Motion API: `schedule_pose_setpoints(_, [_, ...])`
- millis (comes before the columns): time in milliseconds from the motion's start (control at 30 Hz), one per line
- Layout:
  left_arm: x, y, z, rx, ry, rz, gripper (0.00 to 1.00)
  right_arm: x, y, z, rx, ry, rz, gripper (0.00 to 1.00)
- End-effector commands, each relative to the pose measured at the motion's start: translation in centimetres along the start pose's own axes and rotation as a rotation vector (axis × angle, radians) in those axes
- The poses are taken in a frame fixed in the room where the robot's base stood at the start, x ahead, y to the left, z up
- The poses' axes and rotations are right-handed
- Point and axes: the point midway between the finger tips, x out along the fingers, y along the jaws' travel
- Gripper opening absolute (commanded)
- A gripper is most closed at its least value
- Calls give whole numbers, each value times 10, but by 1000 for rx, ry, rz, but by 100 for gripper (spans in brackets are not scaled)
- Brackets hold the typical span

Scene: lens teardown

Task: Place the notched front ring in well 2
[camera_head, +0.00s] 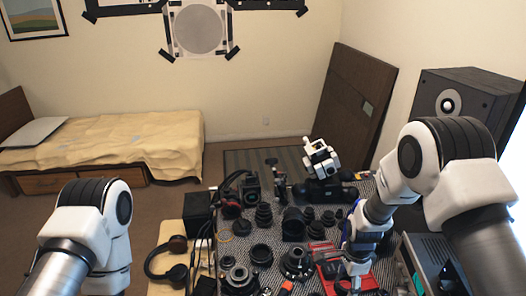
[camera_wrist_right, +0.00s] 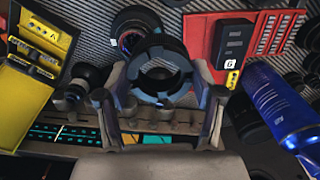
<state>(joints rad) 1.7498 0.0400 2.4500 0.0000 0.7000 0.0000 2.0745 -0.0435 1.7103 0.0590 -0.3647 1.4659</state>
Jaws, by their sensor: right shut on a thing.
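My right gripper (camera_head: 357,268) is low over the right front part of the table. In the right wrist view its fingers (camera_wrist_right: 160,92) are shut on a dark, blue-grey ring with notches in its rim (camera_wrist_right: 139,76). The ring is held between the two fingers, its opening facing the camera. I cannot tell whether it touches anything beneath. Well 2 cannot be made out in either view. My left arm shows at the lower left of the head view; its gripper is out of the frame.
A red tray (camera_wrist_right: 196,38) with a black box (camera_wrist_right: 232,42) lies beside the ring. A yellow case (camera_wrist_right: 22,85) is at the left and a blue can (camera_wrist_right: 272,100) at the right. The table holds many dark lens parts, headphones (camera_head: 172,262) and a camera (camera_head: 251,190), leaving little free room.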

Motion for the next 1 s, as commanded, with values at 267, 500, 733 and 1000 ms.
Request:
schedule_pose_setpoints(267, [27, 0, 0, 0, 0, 0, 85, -15, -6, 14, -278, 1, -2, 3])
schedule_pose_setpoints(500, [39, 0, 0, 0, 0, 0, 85, -24, 3, 25, -651, 2, 0, 3])
schedule_pose_setpoints(733, [40, 0, 0, 0, 0, 0, 85, -25, 24, 34, -1124, 0, 2, 3])
schedule_pose_setpoints(1000, [40, 0, 0, 0, 0, 0, 85, -24, 30, 37, -1468, 1, 0, 3])
